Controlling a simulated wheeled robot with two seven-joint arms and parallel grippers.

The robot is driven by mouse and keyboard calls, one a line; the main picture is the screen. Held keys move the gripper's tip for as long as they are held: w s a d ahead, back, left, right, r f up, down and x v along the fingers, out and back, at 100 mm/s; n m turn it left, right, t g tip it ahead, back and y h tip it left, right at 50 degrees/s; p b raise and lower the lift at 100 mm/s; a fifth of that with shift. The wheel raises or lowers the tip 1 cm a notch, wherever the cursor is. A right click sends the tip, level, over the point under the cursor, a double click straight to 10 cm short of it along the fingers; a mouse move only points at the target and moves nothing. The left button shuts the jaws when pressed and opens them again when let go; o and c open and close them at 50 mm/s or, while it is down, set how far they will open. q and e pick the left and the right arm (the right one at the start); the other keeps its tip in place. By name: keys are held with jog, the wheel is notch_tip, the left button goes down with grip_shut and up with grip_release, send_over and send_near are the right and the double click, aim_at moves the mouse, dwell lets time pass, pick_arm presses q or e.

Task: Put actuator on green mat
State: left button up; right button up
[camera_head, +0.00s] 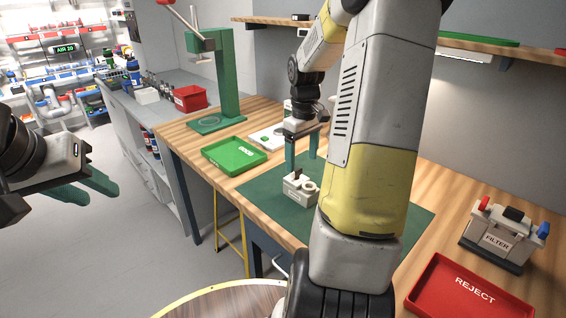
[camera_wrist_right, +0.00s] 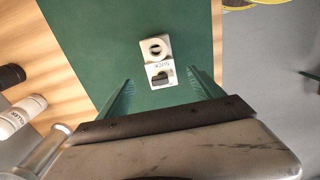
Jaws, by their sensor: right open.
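The actuator (camera_head: 299,188), a small white block with a round ring and a dark knob, rests on the green mat (camera_head: 262,197). In the right wrist view the actuator (camera_wrist_right: 157,62) also lies on the mat (camera_wrist_right: 100,40), with small lettering between ring and knob. My right gripper (camera_head: 302,162) is open above the actuator. In the wrist view its fingers (camera_wrist_right: 160,84) spread to either side of the actuator's near end, without visible contact. My left gripper (camera_head: 88,186) is open and empty at the far left, away from the bench. My right arm hides part of the mat.
A green tray (camera_head: 211,165) lies left of the mat, with a green press stand (camera_head: 230,90) behind it. A red REJECT tray (camera_head: 433,270) and a FILTER unit (camera_head: 497,240) stand on the right. Shelves (camera_head: 500,48) run above the bench.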

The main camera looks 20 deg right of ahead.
jog(key=s+a+r+m+t, duration=0.25)
jog(key=s+a+r, duration=0.35)
jog(key=a+r, duration=0.3)
jog(key=s+a+r+m+t+y, duration=0.1)
jog(key=s+a+r, duration=0.4)
jog(key=s, duration=0.6)
jog(key=a+t+y, duration=0.1)
jog(key=a+t, duration=0.1)
jog(key=shift+s+a+r+t, duration=0.15)
jog(key=shift+s+a+t, duration=0.2)
jog(key=shift+s+a, duration=0.05)
